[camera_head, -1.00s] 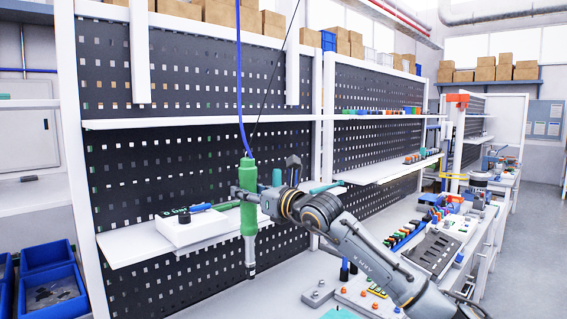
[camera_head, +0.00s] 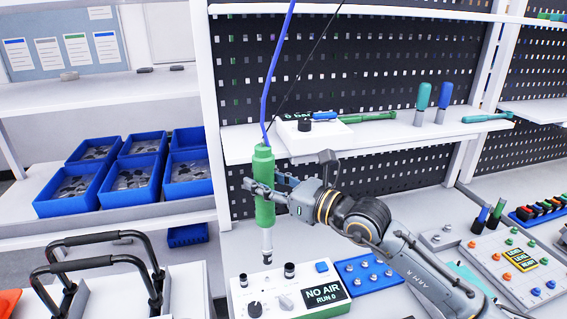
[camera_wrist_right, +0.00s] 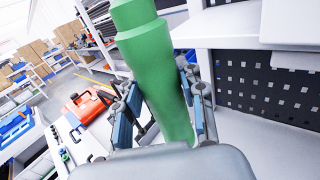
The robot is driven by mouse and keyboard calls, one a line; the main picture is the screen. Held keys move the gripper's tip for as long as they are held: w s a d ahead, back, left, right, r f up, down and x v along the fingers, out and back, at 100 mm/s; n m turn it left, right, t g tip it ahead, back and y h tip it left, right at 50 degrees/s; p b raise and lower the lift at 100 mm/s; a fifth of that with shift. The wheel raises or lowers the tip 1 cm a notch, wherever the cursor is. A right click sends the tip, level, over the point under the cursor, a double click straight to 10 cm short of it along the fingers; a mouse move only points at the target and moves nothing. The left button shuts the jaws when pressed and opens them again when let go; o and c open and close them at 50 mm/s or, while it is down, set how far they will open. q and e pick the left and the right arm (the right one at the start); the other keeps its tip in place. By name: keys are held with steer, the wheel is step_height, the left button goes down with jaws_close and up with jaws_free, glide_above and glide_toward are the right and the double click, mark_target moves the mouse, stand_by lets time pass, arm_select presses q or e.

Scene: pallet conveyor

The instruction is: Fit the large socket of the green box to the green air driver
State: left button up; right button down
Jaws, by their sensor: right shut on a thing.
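The green air driver (camera_head: 264,205) hangs upright below a blue hose, its grey shaft and dark tip pointing down over the white panel. My right gripper (camera_head: 262,188) is shut around its green body, which also shows between the fingers in the right wrist view (camera_wrist_right: 160,70). The driver's tip is apart from the two small dark cylinders standing on the panel; I cannot tell whether these are sockets. My left gripper is not in view.
The white panel (camera_head: 318,284) reads "NO AIR RUN 0" and stands below the driver. A blue block with pegs (camera_head: 368,273) lies right of it. Blue bins (camera_head: 75,190) and black handles (camera_head: 98,262) are at left. A shelf (camera_head: 390,135) runs behind my arm.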

mark_target(271, 209)
steer(key=shift+s+a, duration=0.15)
steer(key=shift+s+a+f, duration=0.1)
step_height(271, 209, down, 5)
steer(key=b, duration=0.3)
steer(key=shift+f+b, duration=0.1)
steer(key=shift+b, duration=0.35)
stand_by(0.7)
steer(key=shift+f+b, duration=0.2)
steer(key=shift+b, duration=0.1)
